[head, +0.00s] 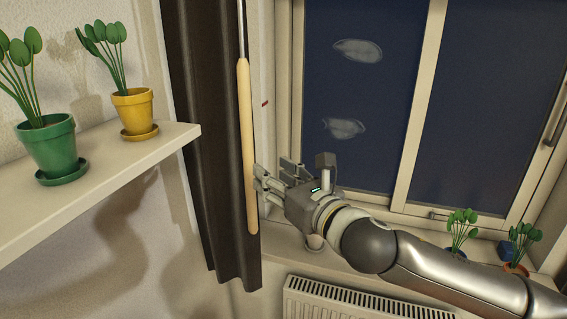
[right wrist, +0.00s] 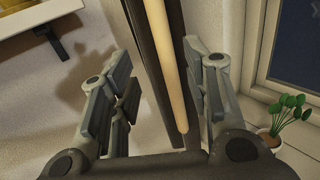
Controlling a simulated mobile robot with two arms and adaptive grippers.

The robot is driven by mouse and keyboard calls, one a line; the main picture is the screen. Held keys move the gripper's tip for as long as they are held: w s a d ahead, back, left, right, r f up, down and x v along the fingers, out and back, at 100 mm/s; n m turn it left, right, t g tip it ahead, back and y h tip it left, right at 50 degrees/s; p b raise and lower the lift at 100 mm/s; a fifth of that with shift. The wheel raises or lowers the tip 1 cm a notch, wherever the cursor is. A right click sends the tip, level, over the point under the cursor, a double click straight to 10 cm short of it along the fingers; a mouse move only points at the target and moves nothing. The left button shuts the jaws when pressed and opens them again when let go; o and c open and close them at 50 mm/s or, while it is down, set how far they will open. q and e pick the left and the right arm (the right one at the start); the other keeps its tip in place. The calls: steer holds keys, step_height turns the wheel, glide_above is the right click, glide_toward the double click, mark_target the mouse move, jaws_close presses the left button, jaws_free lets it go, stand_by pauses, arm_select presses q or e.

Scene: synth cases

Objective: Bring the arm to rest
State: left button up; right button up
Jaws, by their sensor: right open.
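My right gripper (head: 272,178) is at the middle of the head view, just right of a pale wooden rod (head: 247,150) hanging upright in front of a dark curtain (head: 196,110). In the right wrist view my right gripper (right wrist: 163,100) has its fingers wide apart. The rod (right wrist: 166,60) shows between them there, beyond the fingers, and I see no finger closed on it. Whether anything touches the rod I cannot tell. My left gripper is not in view.
A shelf (head: 100,178) at left carries a green pot (head: 50,148) and a yellow pot (head: 133,110). A window (head: 380,100) is behind my arm. Small potted plants (head: 462,232) stand on the sill at right, above a radiator (head: 350,302).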

steer(key=s+d+f+m+g+h, duration=0.15)
steer(key=s+d+f+m, duration=0.25)
steer(key=f+m, duration=0.45)
steer(key=s+d+f+m+g+h, duration=0.1)
steer(key=s+d+f+m+h, duration=0.3)
steer(key=f+m, duration=0.5)
steer(key=s+d+f+m+g+h, duration=0.1)
steer(key=s+d+f+m+h, duration=0.15)
steer(key=d+f+m, duration=0.55)
steer(key=s+d+f+m+g+h, duration=0.1)
steer(key=s+d+f+m+g, duration=0.1)
steer(key=s+d+f+m, duration=0.4)
steer(key=s+d+f+m+g+h, duration=0.1)
steer(key=s+f+m+g, duration=0.3)
steer(key=s, duration=0.5)
steer(key=s+d+f+m+g+h, duration=0.1)
steer(key=s+d+f+m, duration=0.3)
steer(key=s+m, duration=0.25)
step_height(320, 180, down, 26)
steer(key=s+b, duration=0.1)
steer(key=b, duration=0.1)
steer(key=s+d+f+g+b, duration=0.2)
steer(key=s+f, duration=1.5)
steer(key=f, duration=0.3)
steer(key=shift+s+d+n+h, duration=0.25)
steer(key=shift+d+n+h, duration=0.05)
steer(key=shift+n, duration=0.1)
